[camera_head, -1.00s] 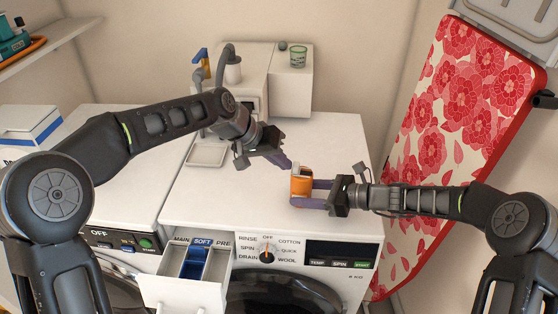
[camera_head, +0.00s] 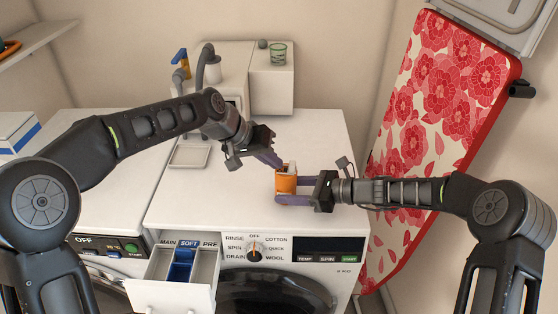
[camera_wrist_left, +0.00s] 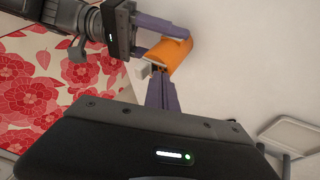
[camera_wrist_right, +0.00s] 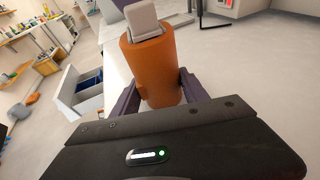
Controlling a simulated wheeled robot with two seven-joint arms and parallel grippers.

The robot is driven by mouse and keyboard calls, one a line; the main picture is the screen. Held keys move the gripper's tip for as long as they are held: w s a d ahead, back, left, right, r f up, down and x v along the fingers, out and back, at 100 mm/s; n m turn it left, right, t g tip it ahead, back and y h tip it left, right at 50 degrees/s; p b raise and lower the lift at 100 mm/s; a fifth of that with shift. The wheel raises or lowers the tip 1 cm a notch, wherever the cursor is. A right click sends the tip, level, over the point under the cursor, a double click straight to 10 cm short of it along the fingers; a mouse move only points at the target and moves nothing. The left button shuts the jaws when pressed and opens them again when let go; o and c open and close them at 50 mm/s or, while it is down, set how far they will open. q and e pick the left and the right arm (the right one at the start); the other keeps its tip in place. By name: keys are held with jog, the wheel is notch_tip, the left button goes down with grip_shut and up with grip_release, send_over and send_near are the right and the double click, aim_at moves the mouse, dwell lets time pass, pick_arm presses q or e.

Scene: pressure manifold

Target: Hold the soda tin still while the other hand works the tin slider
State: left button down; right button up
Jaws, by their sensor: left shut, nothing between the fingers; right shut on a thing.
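The soda tin (camera_head: 286,184) is an orange cylinder at the washer top, upright; whether it touches the surface is unclear. My right gripper (camera_head: 282,188) is shut on it from the right, one finger on each side, as the right wrist view shows the tin (camera_wrist_right: 152,72) between its fingers. The tin slider (camera_wrist_right: 143,18) is a pale grey block at the tin's upper end; it also shows in the left wrist view (camera_wrist_left: 140,70). My left gripper (camera_head: 279,164) is shut and empty, its tips close beside the slider. I cannot tell whether they touch.
The white washer top (camera_head: 240,205) is mostly clear around the tin. A shallow tray (camera_head: 188,154) lies to the left. The detergent drawer (camera_head: 172,293) is open at the front. A floral ironing board (camera_head: 440,120) leans at right.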

pick_arm(q)
jog(key=a+f+v, duration=0.1)
jog(key=v, duration=1)
jog(key=shift+w+a, duration=0.3)
jog(key=shift+a, duration=0.15)
jog(key=shift+r, duration=0.1)
pick_arm(e)
jog(key=o, duration=1.1)
jog(key=shift+c, duration=0.2)
jog(key=shift+d, duration=0.1)
jog(key=v, duration=1.2)
jog(key=shift+s, duration=0.15)
